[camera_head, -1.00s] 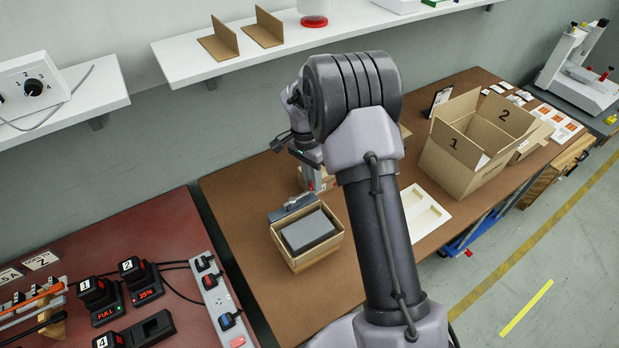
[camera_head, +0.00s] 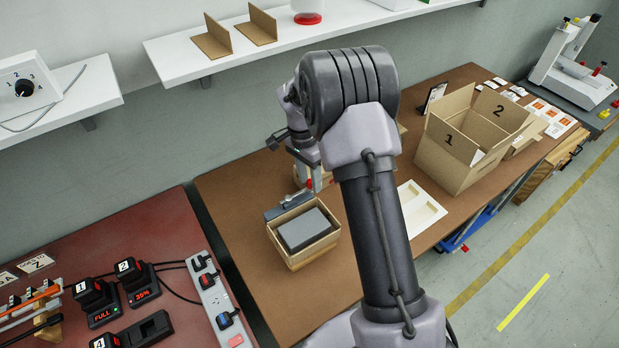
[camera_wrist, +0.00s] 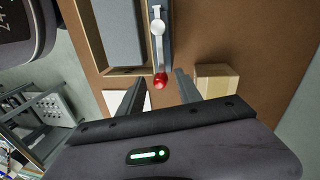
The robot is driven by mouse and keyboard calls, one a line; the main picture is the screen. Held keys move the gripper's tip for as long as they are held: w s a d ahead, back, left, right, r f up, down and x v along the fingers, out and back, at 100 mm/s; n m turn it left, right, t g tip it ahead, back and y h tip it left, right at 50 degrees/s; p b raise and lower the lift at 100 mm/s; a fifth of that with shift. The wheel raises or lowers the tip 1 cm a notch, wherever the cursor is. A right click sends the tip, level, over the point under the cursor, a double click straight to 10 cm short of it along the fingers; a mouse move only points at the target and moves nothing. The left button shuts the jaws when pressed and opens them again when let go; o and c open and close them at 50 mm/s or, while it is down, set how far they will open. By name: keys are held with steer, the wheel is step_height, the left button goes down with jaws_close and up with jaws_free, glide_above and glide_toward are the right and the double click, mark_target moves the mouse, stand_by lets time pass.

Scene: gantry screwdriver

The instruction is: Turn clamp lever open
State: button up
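The clamp lever (camera_wrist: 157,27) is a pale silver arm with a red ball knob (camera_wrist: 160,81) at its near end. It lies along a grey clamp bar (camera_wrist: 166,8) beside an open cardboard box (camera_wrist: 88,38) with a grey block (camera_wrist: 118,30) inside. My gripper (camera_wrist: 159,77) is open, with one dark finger on each side of the red knob. A gap shows between the knob and each finger. In the head view, the clamp bar (camera_head: 288,206) stands along the box's back side, and my gripper is mostly hidden behind my arm.
A small cardboard block (camera_wrist: 216,80) is close to the right finger. A white tray (camera_head: 418,214) and a large open carton (camera_head: 452,160) stand right on the brown table (camera_head: 235,205). A red bench (camera_head: 165,235) with chargers is at left. A shelf (camera_head: 190,55) hangs above.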

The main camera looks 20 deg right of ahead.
steer(key=shift+r, duration=0.1)
step_height(320, 180, up, 17)
steer(key=w+p, duration=0.2)
steer(key=p, duration=0.4)
steer(key=shift+w+a, duration=0.35)
steer(key=shift+a, duration=0.1)
